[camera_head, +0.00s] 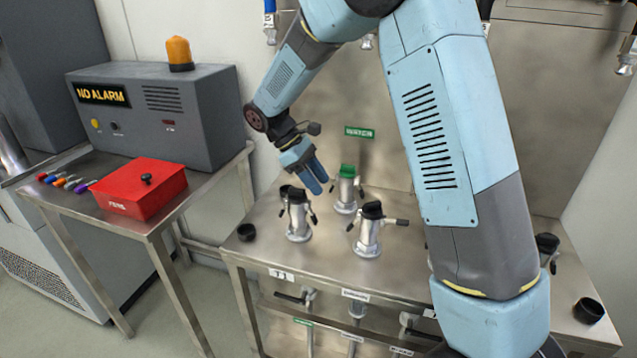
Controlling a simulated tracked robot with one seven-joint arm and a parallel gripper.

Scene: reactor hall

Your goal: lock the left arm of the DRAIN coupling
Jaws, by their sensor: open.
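Several metal couplings with lever arms stand on the steel bench (330,272). One black-capped coupling (298,217) is at the left, another black-capped coupling (369,232) is at the front middle, and a green-capped coupling (346,190) stands behind them. I cannot read which one is marked DRAIN. The front middle coupling has a dark-tipped arm (397,221) sticking out to its right. My gripper (319,187) is open, with its blue fingers pointing down, above and between the left and green-capped couplings. Contact cannot be told. The fingers seem to hold nothing.
A dark coupling top (547,243) shows at the right, partly behind my arm. Loose black caps (246,232) (588,311) lie at both bench ends. A side table at left bears a red box (140,190) and a grey alarm unit (160,115). A steel panel stands behind.

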